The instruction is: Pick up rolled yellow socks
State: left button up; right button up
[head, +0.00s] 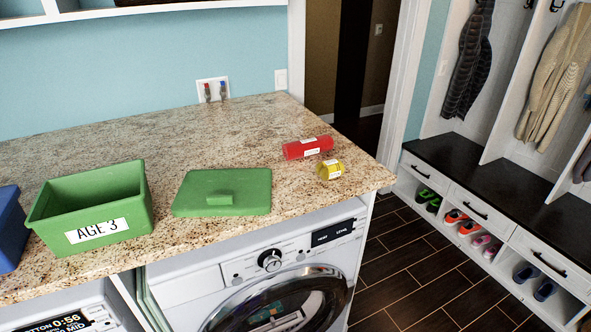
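The rolled yellow socks (330,169) lie on the granite counter near its right front corner. They are a short yellow roll with a pale label. A longer red roll (307,147) with white labels lies just behind them and to the left. Neither of my grippers shows in the head view.
On the counter (235,145) stand an open green bin (95,209) labelled "AGE 3", a flat green lid (222,192) with a handle, and a blue bin (9,228) cut by the left edge. A washer (255,280) is below. Shoes fill cubbies at right.

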aim_at(330, 169)
jog(key=l+u, duration=0.1)
jog(key=u, duration=1.55)
jog(key=k+l, duration=0.1)
jog(key=l, duration=0.25)
jog(key=k+l, duration=0.1)
jog(key=l, duration=0.25)
jog(key=l+u, duration=0.1)
jog(key=l, duration=0.25)
jog(key=k, duration=0.05)
